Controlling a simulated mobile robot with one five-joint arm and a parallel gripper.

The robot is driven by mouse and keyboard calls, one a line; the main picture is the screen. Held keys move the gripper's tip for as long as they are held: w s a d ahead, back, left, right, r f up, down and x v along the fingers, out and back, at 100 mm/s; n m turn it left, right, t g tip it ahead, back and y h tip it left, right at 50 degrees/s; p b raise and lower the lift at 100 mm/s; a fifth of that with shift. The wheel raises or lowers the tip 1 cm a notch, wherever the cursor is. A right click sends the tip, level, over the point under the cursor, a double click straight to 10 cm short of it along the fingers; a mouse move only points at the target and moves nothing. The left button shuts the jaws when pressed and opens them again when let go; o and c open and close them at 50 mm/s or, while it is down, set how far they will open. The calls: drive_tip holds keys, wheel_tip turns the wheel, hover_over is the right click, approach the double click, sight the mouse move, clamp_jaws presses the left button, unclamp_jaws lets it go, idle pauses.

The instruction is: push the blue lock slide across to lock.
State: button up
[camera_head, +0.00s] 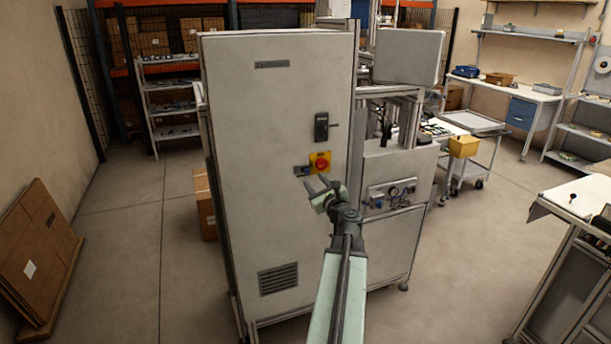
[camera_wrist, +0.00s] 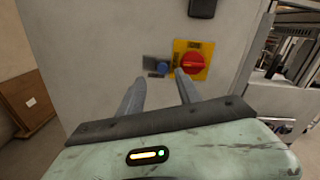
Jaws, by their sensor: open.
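The blue lock slide (camera_wrist: 162,67) sits on a small dark plate on the grey cabinet door, just left of the red rotary switch (camera_wrist: 193,63) on its yellow plate. In the head view the slide (camera_head: 306,169) is small and lies left of the red and yellow switch (camera_head: 320,162). My gripper (camera_wrist: 156,78) is open and empty, its two grey fingers pointing at the door just below the slide and switch. In the head view my gripper (camera_head: 316,185) is in front of the door. I cannot tell whether the fingertips touch anything.
The grey cabinet (camera_head: 270,110) stands upright ahead, with a black door handle (camera_head: 321,127) above the switch. A machine with gauges (camera_head: 392,194) adjoins it on the right. Cardboard (camera_head: 38,255) leans at the left wall.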

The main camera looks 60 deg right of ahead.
sight(308, 172)
drive_tip(key=x, duration=0.7)
drive_tip(key=shift+d, duration=0.35)
drive_tip(key=shift+a, duration=0.1)
clamp_jaws()
idle(0.8)
